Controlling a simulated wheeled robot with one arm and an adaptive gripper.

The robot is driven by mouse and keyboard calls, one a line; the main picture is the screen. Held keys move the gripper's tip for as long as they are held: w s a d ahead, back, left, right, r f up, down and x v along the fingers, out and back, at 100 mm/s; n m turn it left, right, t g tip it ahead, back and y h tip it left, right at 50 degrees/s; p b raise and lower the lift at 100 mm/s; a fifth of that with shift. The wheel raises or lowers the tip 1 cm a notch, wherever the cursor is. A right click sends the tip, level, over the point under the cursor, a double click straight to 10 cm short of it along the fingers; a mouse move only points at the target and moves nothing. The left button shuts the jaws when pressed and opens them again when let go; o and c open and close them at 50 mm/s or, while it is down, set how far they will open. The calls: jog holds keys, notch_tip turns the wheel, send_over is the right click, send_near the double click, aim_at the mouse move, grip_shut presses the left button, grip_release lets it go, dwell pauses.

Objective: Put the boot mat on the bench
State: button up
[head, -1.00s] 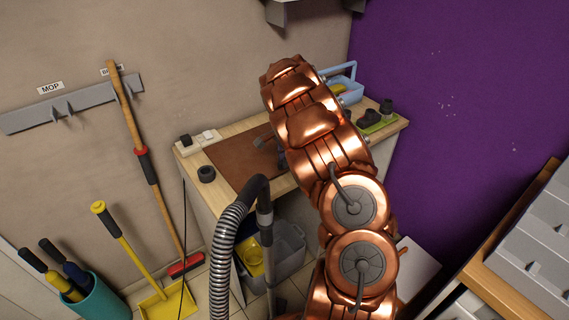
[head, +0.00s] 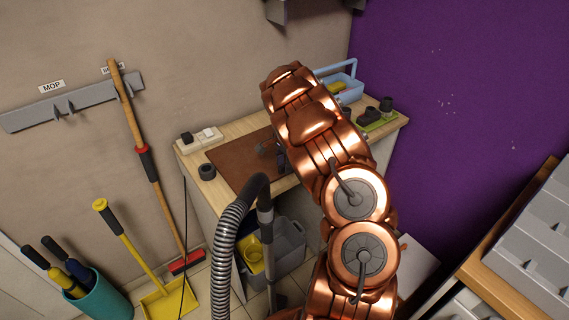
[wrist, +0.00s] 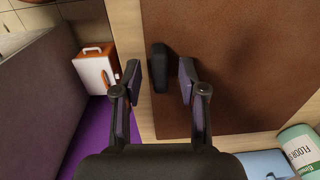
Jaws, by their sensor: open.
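The brown boot mat (head: 232,164) lies flat on the wooden bench (head: 190,158), and it fills much of the wrist view (wrist: 240,70). A black oblong piece (wrist: 158,66) sits at the mat's near edge. My gripper (head: 272,154) is open above that edge, partly hidden by my copper arm in the head view. In the wrist view its fingers (wrist: 159,78) stand apart on either side of the black piece and do not grip it. The arm hides the right part of the mat.
A black ring (head: 207,171) and a white socket block (head: 200,138) sit at the bench's left. A blue caddy (head: 342,84) and green tray (head: 380,122) stand at its right end. A vacuum hose (head: 228,235) rises in front. A grey bin (head: 285,250) is underneath.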

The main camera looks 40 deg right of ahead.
jog(key=shift+r, duration=0.15)
notch_tip(320, 180, up, 12)
jog(key=b, duration=0.3)
jog(key=shift+s+b, duration=0.25)
jog(key=shift+b, duration=0.05)
dwell(0.3)
